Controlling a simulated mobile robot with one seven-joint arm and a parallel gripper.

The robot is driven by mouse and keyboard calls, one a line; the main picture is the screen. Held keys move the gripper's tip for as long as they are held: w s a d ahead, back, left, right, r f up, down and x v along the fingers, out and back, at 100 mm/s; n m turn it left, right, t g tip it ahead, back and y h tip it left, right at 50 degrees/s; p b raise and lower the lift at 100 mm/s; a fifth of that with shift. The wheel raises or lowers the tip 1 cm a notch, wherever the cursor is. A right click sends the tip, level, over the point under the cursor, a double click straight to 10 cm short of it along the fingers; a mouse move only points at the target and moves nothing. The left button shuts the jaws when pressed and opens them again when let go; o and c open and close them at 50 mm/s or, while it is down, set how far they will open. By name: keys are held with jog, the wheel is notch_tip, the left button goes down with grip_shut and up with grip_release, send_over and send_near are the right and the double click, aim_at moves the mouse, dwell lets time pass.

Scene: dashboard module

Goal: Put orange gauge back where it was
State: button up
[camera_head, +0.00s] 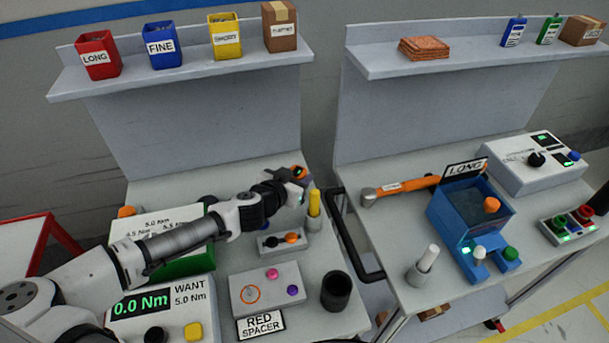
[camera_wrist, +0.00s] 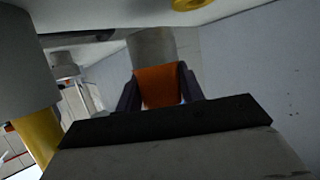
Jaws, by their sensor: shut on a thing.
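My gripper (camera_head: 298,173) is shut on an orange piece, taken as the orange gauge (camera_wrist: 160,86), at the back right of the left bench. In the wrist view the orange piece sits between the two dark fingers, with a grey cylinder (camera_wrist: 152,48) just beyond it. A small grey block (camera_head: 270,246) below my gripper holds a black piece and an orange piece (camera_head: 291,237). A larger grey block (camera_head: 244,302) in front carries a pink knob (camera_head: 272,274), a purple knob (camera_head: 292,290) and an orange ring outline (camera_head: 251,294). I cannot tell which spot the gauge came from.
A yellow-topped post (camera_head: 314,204) stands close right of my gripper; a black cup (camera_head: 336,291) is near the right edge. A black rail (camera_head: 352,238) borders the gap to the right bench. A RED SPACER sign (camera_head: 260,325) stands in front.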

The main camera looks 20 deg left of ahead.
jog(key=shift+w+d+f, duration=0.1)
jog(key=shift+w+f, duration=0.05)
jog(key=shift+f, duration=0.4)
jog(key=shift+w+f, duration=0.15)
jog(key=shift+f, duration=0.35)
jog(key=shift+s+r, duration=0.2)
jog(key=shift+f, duration=0.2)
jog(key=o, duration=1.1)
jog(key=shift+r, duration=0.3)
jog(key=b+v, duration=0.2)
jog(key=v, duration=0.4)
jog(key=shift+f, duration=0.15)
jog(key=shift+s+r, duration=0.35)
jog(key=shift+s, duration=0.25)
